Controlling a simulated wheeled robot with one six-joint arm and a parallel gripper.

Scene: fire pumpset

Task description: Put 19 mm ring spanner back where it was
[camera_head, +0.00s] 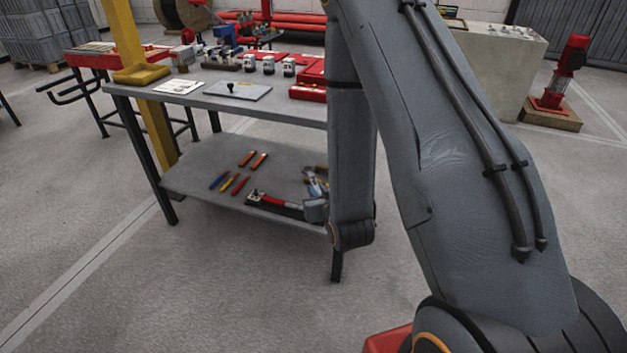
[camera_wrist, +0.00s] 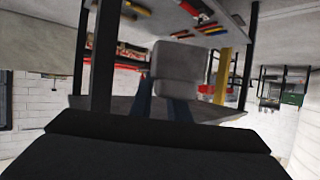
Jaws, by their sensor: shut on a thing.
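The dark body of my gripper (camera_wrist: 155,128) fills the bottom of the wrist view. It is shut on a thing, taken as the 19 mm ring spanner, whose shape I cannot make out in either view. In the head view my arm comes down at the right end of the workbench's lower shelf (camera_head: 205,172) and hides that end. Several red, orange, yellow and blue handled tools (camera_head: 240,185) lie on the shelf. They also show at the top of the wrist view (camera_wrist: 200,18).
The bench top (camera_head: 205,98) holds a plate (camera_head: 233,90), a sheet of paper (camera_head: 178,86), gauges and red boxes. A yellow post (camera_head: 128,45) stands at its left. A dark bench leg (camera_head: 165,195) borders the shelf. The front floor is clear.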

